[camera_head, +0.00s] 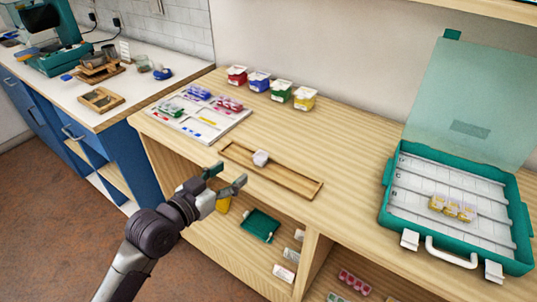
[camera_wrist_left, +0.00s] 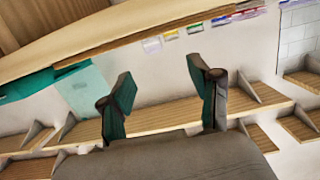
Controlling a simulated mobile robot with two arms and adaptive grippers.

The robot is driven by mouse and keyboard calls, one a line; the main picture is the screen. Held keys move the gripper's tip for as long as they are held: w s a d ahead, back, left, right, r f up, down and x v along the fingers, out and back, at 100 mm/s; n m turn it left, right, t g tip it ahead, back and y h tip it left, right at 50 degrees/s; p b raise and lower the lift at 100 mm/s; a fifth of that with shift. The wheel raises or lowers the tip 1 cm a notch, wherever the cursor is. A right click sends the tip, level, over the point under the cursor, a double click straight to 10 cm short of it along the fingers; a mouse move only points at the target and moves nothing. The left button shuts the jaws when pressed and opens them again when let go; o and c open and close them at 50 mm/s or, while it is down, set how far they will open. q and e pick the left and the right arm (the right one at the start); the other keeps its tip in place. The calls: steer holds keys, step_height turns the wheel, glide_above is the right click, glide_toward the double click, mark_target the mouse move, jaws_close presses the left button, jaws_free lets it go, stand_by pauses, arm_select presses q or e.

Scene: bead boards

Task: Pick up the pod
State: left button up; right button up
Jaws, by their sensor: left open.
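A small whitish pod (camera_head: 261,158) sits in the left half of a shallow wooden tray (camera_head: 290,179) on the wooden bench. My left gripper (camera_head: 227,177) is open and empty, in front of the bench's front edge, left of and nearer than the pod. It does not touch the pod or the tray. In the left wrist view my open fingers (camera_wrist_left: 163,85) have nothing between them. A small pale piece (camera_wrist_left: 151,45) shows beyond them there; I cannot tell if it is the pod. My right gripper is not in view.
A white board (camera_head: 212,133) with coloured pods lies left of the tray, with several coloured tubs (camera_head: 281,91) behind. An open green case (camera_head: 384,215) holding yellow pods (camera_head: 452,207) stands at the right. The bench between tray and case is clear. Shelves are below.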

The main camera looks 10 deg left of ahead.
mark_target(265, 152)
arm_select(q)
steer(key=x, duration=0.8)
steer(key=shift+d+r, duration=0.1)
steer(key=shift+d, duration=0.05)
steer(key=shift+d+p+x, duration=0.15)
steer(key=shift+p+x, duration=0.15)
steer(key=shift+x, duration=1.1)
steer(key=shift+d+p+x, duration=0.2)
steer(key=shift+p+x, duration=0.1)
steer(key=shift+x, duration=1.1)
steer(key=shift+s, duration=0.2)
steer(key=c, duration=1)
